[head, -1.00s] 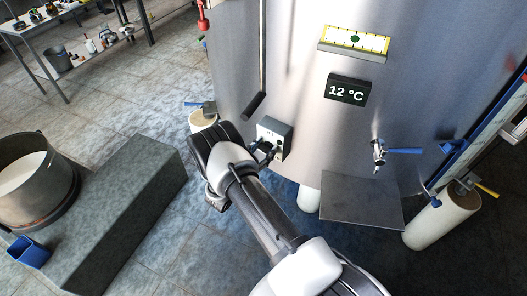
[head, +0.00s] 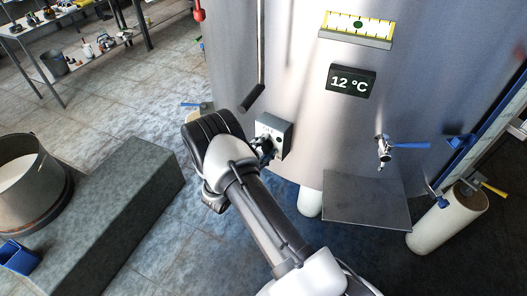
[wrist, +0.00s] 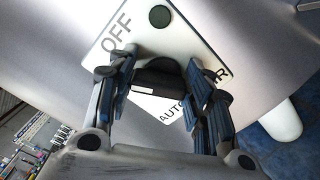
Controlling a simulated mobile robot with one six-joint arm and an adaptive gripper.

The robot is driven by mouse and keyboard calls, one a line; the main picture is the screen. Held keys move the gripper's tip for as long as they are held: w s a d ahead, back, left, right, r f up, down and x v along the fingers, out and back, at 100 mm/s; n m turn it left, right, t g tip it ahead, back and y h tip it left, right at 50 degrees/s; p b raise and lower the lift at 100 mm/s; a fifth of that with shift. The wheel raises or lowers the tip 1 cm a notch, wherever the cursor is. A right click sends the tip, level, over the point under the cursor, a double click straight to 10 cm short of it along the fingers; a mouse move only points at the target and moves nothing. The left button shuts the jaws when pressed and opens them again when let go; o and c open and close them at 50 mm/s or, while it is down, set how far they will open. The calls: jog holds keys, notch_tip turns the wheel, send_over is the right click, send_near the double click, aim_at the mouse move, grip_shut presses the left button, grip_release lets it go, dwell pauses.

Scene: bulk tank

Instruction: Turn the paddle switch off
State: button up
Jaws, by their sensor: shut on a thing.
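The switch box (head: 274,133) is a small grey box on the front of the steel tank. In the wrist view its white plate (wrist: 205,45) carries the word OFF at upper left, AUTO lower down and a partly hidden word at right. The dark paddle (wrist: 158,75) sits between the fingers of my gripper (wrist: 160,66), which is shut on it. My gripper in the head view (head: 265,148) meets the box's front, and my arm partly hides it.
A black-gripped rod (head: 252,98) hangs just above the box. A 12 °C display (head: 351,81), a blue-handled tap (head: 386,150) and a grey plate (head: 366,200) are to the right. A stone block (head: 120,210) and a metal pot (head: 28,190) stand at left.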

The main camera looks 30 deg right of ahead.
jog(key=m+b, duration=0.3)
jog(key=m, duration=0.2)
jog(key=shift+s+f+m, duration=0.1)
jog(key=shift+f+m, duration=0.05)
jog(key=shift+m, duration=0.15)
jog(key=shift+d, duration=0.1)
dwell(0.4)
jog(key=o, duration=1.1)
jog(key=v, duration=1.2)
